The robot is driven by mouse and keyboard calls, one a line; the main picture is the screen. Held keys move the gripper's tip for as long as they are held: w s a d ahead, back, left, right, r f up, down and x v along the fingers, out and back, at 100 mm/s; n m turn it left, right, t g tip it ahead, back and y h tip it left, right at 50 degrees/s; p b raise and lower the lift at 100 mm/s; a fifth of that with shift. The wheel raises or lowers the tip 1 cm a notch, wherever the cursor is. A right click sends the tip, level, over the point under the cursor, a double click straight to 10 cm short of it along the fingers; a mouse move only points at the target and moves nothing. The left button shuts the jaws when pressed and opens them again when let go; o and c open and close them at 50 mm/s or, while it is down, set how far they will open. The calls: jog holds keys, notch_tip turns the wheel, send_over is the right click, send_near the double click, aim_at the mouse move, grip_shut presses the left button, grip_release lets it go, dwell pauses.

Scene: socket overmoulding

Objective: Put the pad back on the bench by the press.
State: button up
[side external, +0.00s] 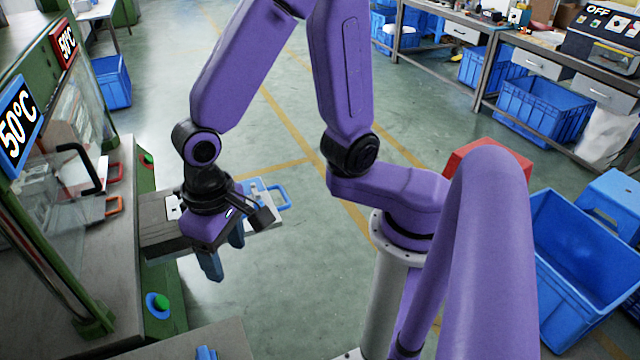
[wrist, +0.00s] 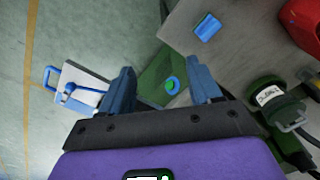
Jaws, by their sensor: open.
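A small blue block, which looks like the pad (side external: 206,353), lies on the grey bench top (side external: 180,349) at the bottom edge of the side view, mostly cut off. In the wrist view the blue pad (wrist: 207,27) lies flat on the grey bench (wrist: 235,55), beyond my fingertips and apart from them. My gripper (side external: 222,262) points down in front of the press (side external: 75,130). Its two blue fingers are spread with nothing between them; the wrist view shows the gap (wrist: 162,78) too.
A green button in a blue ring (side external: 158,302) is on the press's front; it appears between my fingers in the wrist view (wrist: 171,86). A plate with a blue handle (side external: 265,195) sits behind my gripper. A red object (wrist: 302,22) and a green-and-black tool (wrist: 272,98) are at right.

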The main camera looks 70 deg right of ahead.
jog(key=s+d+r+n, duration=0.2)
jog(key=s+d+n, duration=0.3)
jog(key=d+n, duration=0.1)
jog(key=s+d+r+n, duration=0.2)
jog(key=s+d+n, duration=0.3)
jog(key=d, duration=0.3)
jog(key=shift+s+d+r+n, duration=0.25)
jog(key=shift+d+r+n, duration=0.15)
jog(key=shift+n, duration=0.1)
